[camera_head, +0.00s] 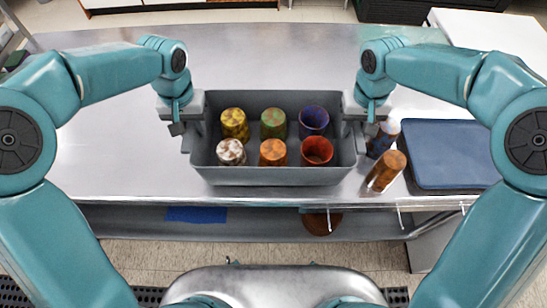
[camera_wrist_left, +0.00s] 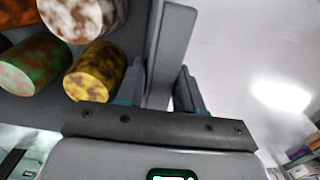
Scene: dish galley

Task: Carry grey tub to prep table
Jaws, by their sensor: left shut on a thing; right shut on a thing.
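The grey tub (camera_head: 270,176) sits on or just above the steel table, near its front edge; I cannot tell if it touches. It holds several cups or cans: yellow (camera_head: 234,123), green (camera_head: 273,123), purple (camera_head: 313,121), brown-and-white (camera_head: 231,152), orange (camera_head: 272,153) and red (camera_head: 317,151). My left gripper (camera_head: 182,128) is shut on the tub's left side. In the left wrist view the tub wall (camera_wrist_left: 172,50) stands between the fingers of my left gripper (camera_wrist_left: 160,90). My right gripper (camera_head: 365,125) is shut on the tub's right side, its fingertips partly hidden.
The steel table (camera_head: 110,150) is clear to the left and behind the tub. A blue tray (camera_head: 455,154) lies further right. A shelf (camera_head: 130,222) runs below.

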